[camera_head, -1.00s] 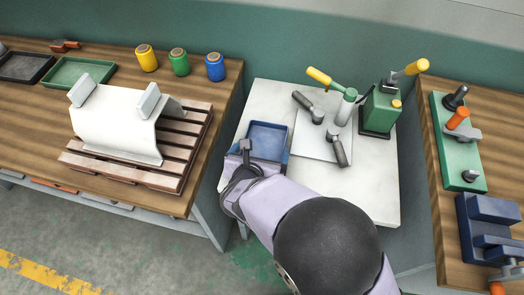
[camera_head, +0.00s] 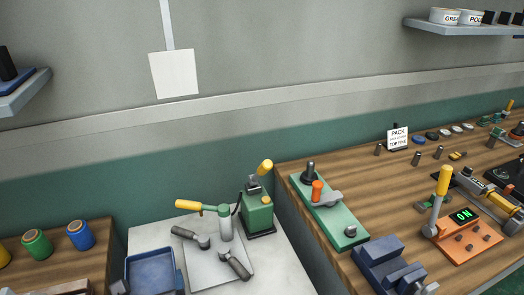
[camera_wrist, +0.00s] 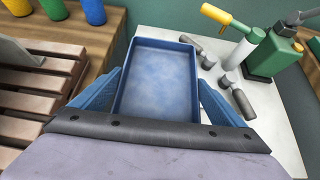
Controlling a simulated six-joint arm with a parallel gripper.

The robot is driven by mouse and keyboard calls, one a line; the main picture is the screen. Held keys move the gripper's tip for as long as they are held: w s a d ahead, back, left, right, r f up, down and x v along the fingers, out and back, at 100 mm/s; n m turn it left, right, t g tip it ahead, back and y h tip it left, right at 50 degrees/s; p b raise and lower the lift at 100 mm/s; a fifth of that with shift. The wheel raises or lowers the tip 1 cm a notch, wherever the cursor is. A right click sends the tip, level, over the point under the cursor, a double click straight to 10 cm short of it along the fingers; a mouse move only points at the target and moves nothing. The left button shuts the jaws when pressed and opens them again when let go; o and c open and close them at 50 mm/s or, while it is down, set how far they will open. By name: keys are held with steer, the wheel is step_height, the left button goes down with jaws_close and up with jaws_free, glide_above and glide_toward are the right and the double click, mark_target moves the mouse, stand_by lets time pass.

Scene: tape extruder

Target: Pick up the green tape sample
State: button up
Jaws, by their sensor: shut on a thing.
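No thing clearly recognisable as a green tape sample shows. A green spool (camera_head: 37,244), which may or may not be the tape meant, stands between a yellow and a blue spool at the head view's lower left; part of it also shows in the wrist view (camera_wrist: 54,9). My gripper (camera_wrist: 158,95) has a blue finger on each side of a shallow blue tray (camera_wrist: 156,75) and is shut on it. The tray looks empty and also shows in the head view (camera_head: 153,268), over the white table's left side. Most of my arm is out of the head view.
Right of the tray, a light plate (camera_head: 208,267) carries dark handled tools, beside a green press (camera_head: 257,213). A wooden bench (camera_head: 430,190) with fixtures stands to the right. In the wrist view, a slatted pallet (camera_wrist: 38,90) lies left of my gripper.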

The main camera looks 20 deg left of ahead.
steer(key=s+d+r+n+g+y+p, duration=0.25)
steer(key=s+d+r+p, duration=0.35)
steer(key=r, duration=0.3)
steer(key=s+d+r+n+g+y+p, duration=0.1)
steer(key=s+d+r+n+g+p, duration=0.25)
steer(key=s+d+r, duration=0.5)
steer(key=w+a+r+m+t+h+b, duration=0.1)
steer(key=w+a+r+m+t, duration=0.25)
steer(key=w, duration=0.65)
steer(key=w+a+r+m+t+h, duration=0.2)
steer(key=w+a+r, duration=0.15)
steer(key=w, duration=0.75)
steer(key=w+d+r+m+t+h+b, duration=0.1)
steer(key=w+d+m+t+h, duration=0.15)
steer(key=w, duration=0.75)
steer(key=w+d+m+t+h, duration=0.1)
steer(key=w+d+m+h, duration=0.15)
steer(key=w, duration=0.75)
steer(key=m+h+b, duration=0.2)
steer(key=m+h, duration=0.6)
steer(key=m, duration=0.1)
glide_above(380, 214)
step_height(380, 214, down, 16)
steer(key=shift+f, duration=4.85)
